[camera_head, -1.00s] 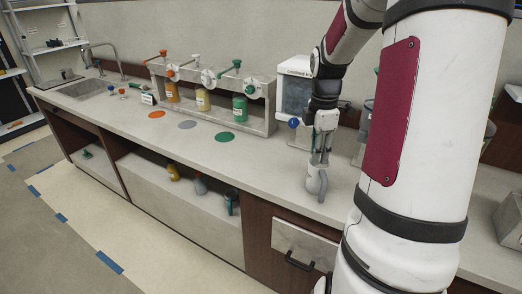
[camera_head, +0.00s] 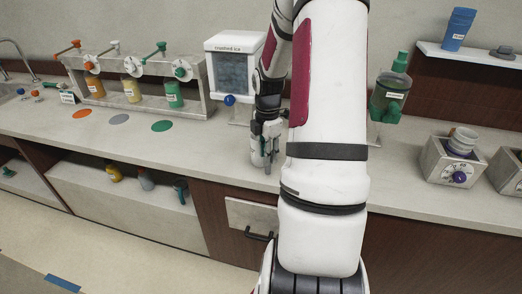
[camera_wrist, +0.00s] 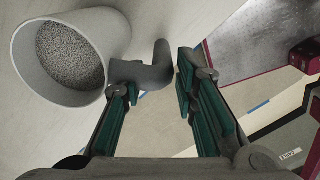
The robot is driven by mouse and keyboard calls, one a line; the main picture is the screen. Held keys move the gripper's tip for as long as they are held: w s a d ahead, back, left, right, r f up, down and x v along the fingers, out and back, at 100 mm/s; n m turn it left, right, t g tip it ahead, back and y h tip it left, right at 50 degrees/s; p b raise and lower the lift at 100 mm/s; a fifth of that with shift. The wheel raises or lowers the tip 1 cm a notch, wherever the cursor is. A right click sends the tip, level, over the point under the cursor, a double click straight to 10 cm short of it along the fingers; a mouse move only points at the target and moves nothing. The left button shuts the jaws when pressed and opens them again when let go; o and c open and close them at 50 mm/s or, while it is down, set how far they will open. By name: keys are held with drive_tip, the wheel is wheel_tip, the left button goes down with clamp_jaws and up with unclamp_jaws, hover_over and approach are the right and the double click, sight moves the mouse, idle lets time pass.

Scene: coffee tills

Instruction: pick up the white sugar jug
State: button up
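The white sugar jug (camera_wrist: 114,38) fills the upper left of the wrist view. Its mouth faces the camera and pale grey grains show inside. Its grey curved handle (camera_wrist: 155,72) reaches to the right, between the fingers of my gripper (camera_wrist: 158,88). The green-padded fingers stand apart. The left fingertip is partly hidden by the handle, and the right one is very close to the handle's end; I cannot tell whether it touches. In the head view my gripper (camera_head: 265,155) points down at the counter's front part, and the jug is hard to make out there.
The counter (camera_head: 215,150) is clear to the left of my gripper. A crushed ice machine (camera_head: 232,72) stands behind it. Three bottles in a dispenser rack (camera_head: 195,105) stand at the left. A green bottle (camera_head: 390,92) and a box with a dial (camera_head: 447,168) are at the right.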

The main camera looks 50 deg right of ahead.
sight(268, 175)
drive_tip(key=f, duration=0.4)
drive_tip(key=shift+s+d, duration=0.1)
drive_tip(key=shift+s, duration=0.1)
drive_tip(key=shift+c, duration=0.4)
clamp_jaws()
drive_tip(key=shift+r, duration=0.15)
drive_tip(key=shift+r, duration=0.25)
drive_tip(key=r, duration=0.3)
drive_tip(key=shift+s+d, duration=0.1)
drive_tip(key=shift+s, duration=0.15)
drive_tip(key=s+r+p, duration=0.1)
drive_tip(key=s+p, duration=0.1)
drive_tip(key=s, duration=1.3)
drive_tip(key=shift+s+d, duration=0.25)
drive_tip(key=shift+d, duration=0.05)
